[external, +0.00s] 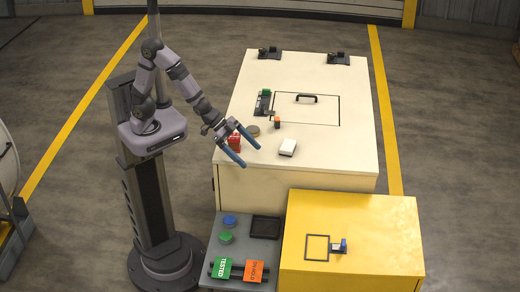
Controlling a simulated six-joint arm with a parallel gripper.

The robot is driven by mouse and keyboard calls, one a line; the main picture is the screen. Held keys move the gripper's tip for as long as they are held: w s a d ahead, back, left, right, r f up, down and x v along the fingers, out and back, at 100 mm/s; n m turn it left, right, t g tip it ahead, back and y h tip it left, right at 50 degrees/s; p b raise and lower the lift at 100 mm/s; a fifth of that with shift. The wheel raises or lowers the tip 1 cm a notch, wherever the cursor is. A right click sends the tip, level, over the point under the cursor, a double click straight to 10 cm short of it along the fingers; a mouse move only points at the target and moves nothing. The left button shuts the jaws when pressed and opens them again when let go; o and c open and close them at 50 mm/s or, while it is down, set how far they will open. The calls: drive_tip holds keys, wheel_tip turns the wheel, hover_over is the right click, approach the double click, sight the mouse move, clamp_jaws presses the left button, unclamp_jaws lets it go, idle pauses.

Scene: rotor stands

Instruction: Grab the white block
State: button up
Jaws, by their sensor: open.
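The white block (287,147) lies on the cream cabinet top (345,160), near its front edge. It looks like a small flat box with a darker lower side. My gripper (249,156) hangs over the front left of the cabinet top with its two blue fingers spread. It is open and empty, to the left of the white block and apart from it. How high the fingers are above the surface is hard to tell.
A round tan piece (253,130) and a small orange-and-dark piece (277,122) sit behind the white block. A handled hatch (325,110) lies farther back. A lower yellow cabinet (380,225) and grey tray (213,250) stand in front.

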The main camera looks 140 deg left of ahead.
sight(286, 144)
drive_tip(key=s+a+y, duration=0.1)
drive_tip(key=a, duration=0.3)
drive_tip(key=s+a+n+t+y+b, duration=0.1)
drive_tip(key=a, duration=0.4)
drive_tip(key=s+a+t+y, duration=0.1)
drive_tip(key=a, duration=0.3)
drive_tip(key=shift+s+a+n, duration=0.3)
drive_tip(key=shift+n, duration=0.1)
drive_tip(key=shift+x, duration=1.05)
drive_tip(key=shift+w+r, duration=0.1)
drive_tip(key=shift+w+a+p, duration=0.3)
drive_tip(key=shift+w+p, duration=0.15)
drive_tip(key=shift+p, duration=0.2)
drive_tip(key=shift+p+x, duration=0.65)
drive_tip(key=shift+x, duration=1.4)
drive_tip(key=c, duration=1.2)
